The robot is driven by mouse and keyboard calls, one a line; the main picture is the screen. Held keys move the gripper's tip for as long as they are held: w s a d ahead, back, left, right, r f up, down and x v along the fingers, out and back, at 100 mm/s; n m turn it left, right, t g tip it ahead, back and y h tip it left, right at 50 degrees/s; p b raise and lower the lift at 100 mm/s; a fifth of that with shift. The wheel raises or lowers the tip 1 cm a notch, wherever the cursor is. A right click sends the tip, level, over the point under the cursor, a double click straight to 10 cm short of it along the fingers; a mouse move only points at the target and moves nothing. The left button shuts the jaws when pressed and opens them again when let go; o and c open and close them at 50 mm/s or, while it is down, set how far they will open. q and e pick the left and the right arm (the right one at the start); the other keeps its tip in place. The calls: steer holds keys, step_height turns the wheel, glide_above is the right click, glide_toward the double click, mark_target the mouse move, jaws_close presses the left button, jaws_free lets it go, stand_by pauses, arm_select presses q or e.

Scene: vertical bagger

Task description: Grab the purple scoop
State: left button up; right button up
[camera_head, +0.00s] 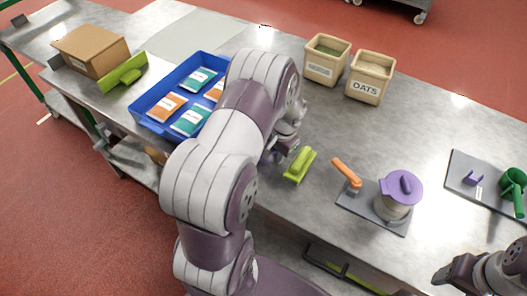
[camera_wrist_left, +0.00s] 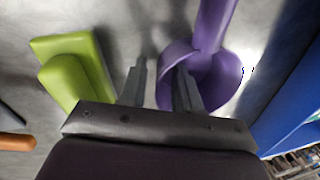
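The purple scoop (camera_wrist_left: 208,60) shows in the left wrist view, with its round bowl near my fingers and its handle running to the top edge. The right finger overlaps the bowl's opening; the left finger is outside the rim on the left. I cannot tell whether either touches the scoop. In the head view the left gripper (camera_head: 289,146) is partly hidden by its arm. My right gripper (camera_head: 455,272) is at the lower right, away from the scoop; its fingers are unclear.
A blue tray (camera_head: 152,122) with several packets is on the other side. Two bins (camera_head: 367,80) stand behind. An orange-handled tool (camera_head: 346,172) and a purple-lidded container (camera_head: 400,192) are right.

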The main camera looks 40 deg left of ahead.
arm_select(q)
steer(key=shift+a, duration=0.15)
steer(key=c, duration=0.4)
jaws_close()
steer(key=shift+s+d+r, duration=0.1)
steer(key=shift+d, duration=0.1)
